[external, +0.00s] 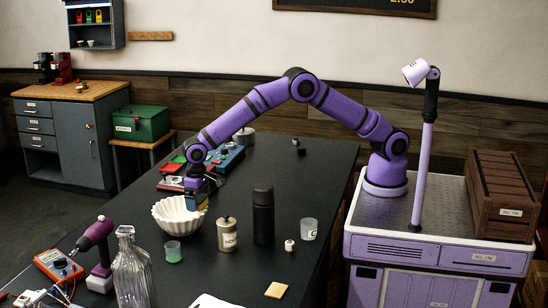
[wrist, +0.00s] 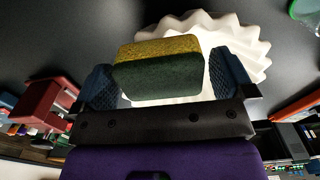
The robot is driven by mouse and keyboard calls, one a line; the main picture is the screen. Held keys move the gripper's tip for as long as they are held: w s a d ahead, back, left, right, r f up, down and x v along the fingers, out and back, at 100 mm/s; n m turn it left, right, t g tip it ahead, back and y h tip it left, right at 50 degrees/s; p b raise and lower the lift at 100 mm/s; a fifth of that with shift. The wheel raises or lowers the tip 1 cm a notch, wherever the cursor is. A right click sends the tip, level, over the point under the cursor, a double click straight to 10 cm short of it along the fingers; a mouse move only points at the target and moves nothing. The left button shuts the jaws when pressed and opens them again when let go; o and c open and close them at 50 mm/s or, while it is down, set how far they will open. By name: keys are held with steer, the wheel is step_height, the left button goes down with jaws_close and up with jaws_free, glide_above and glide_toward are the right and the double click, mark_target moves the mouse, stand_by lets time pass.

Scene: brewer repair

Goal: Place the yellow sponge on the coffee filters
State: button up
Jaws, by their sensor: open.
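The coffee filters (external: 176,219) are a white fluted stack, shaped like a bowl, on the dark table. They also show in the wrist view (wrist: 245,42), behind the sponge. The yellow sponge (wrist: 158,50) has a dark green side and lies between the fingers of my gripper (wrist: 165,82). The jaws are open, with a gap between the sponge and the right finger; the left finger is close beside it. In the external view my gripper (external: 196,199) is low at the filters' back right rim. The sponge is mostly hidden there, so I cannot tell whether it touches the filters.
A green-filled cup (external: 173,252), a lidded jar (external: 227,234) and a tall black bottle (external: 263,215) stand near the filters. A glass pitcher (external: 132,275) and a purple drill (external: 98,250) are at the front left.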

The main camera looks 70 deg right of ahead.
mark_target(198, 198)
step_height(198, 198, up, 12)
stand_by(0.5)
steer(key=shift+r, duration=0.2)
steer(key=s+d+r+t, duration=0.1)
steer(key=s+d+r, duration=0.2)
steer(key=d+r, duration=0.55)
steer(key=s+d+r, duration=0.2)
steer(key=d+r, duration=0.5)
steer(key=d, duration=0.3)
steer(key=s+d+r+t+y, duration=0.1)
steer(key=s+d+r, duration=0.2)
steer(key=s+d, duration=0.35)
steer(key=s+d+r+t, duration=0.1)
steer(key=s+d+r, duration=0.2)
steer(key=s+d, duration=0.3)
steer(key=s+d+f, duration=0.2)
steer(key=s+d, duration=0.2)
steer(key=s, duration=0.4)
steer(key=s+d+f+t, duration=0.1)
steer(key=s+d+f, duration=0.1)
steer(key=s+d, duration=0.3)
steer(key=s+d+f+t+h, duration=0.1)
steer(key=s+d, duration=0.4)
steer(key=s, duration=0.5)
steer(key=shift+s+d+f, duration=0.2)
steer(key=shift+s+f, duration=0.1)
steer(key=shift+f, duration=0.25)
